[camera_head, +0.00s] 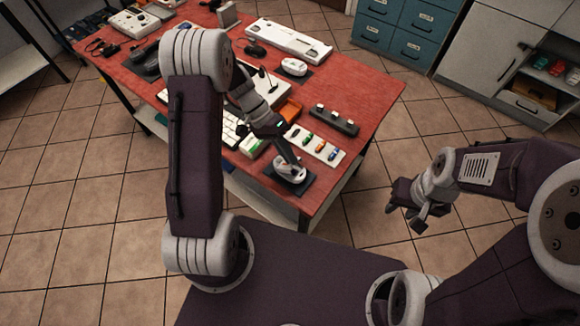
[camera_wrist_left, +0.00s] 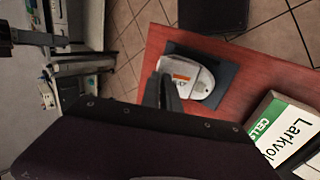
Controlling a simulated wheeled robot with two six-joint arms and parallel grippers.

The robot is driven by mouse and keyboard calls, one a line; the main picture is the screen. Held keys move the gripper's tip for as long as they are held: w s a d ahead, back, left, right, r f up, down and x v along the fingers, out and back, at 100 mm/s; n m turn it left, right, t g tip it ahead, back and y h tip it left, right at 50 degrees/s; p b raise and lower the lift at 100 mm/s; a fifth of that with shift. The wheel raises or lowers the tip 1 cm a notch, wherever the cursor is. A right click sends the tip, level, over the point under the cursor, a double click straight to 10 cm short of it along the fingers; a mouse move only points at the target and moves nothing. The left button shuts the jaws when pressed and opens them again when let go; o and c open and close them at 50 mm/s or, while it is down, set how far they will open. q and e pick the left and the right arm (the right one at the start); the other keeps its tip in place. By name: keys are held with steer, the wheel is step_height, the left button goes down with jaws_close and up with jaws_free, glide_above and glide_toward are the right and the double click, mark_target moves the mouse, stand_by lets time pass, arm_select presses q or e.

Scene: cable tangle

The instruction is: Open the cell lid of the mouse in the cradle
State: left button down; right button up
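A white mouse (camera_head: 293,176) sits in a dark cradle (camera_head: 303,186) at the near right corner of the red table. In the left wrist view the mouse (camera_wrist_left: 203,82) shows an orange mark on its upper face, and the cradle (camera_wrist_left: 226,70) lies flat around it. I cannot make out the lid's edges. My left gripper (camera_head: 289,163) points down at the mouse; its fingers (camera_wrist_left: 166,92) look closed together at the mouse's end, with nothing seen between them. Contact is unclear. My right gripper (camera_head: 406,212) is open and empty, off the table to the right.
A green and white cell box (camera_wrist_left: 275,125) lies beside the cradle. A white tray with small coloured items (camera_head: 330,153), a black holder (camera_head: 335,120) and an orange tray (camera_head: 290,108) are close by. Another white mouse (camera_head: 294,66) and a white keyboard-like device (camera_head: 288,39) lie farther back.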

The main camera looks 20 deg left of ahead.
arm_select(q)
steer(key=shift+w+a, duration=0.1)
steer(key=shift+a, duration=0.1)
steer(key=shift+h, duration=0.3)
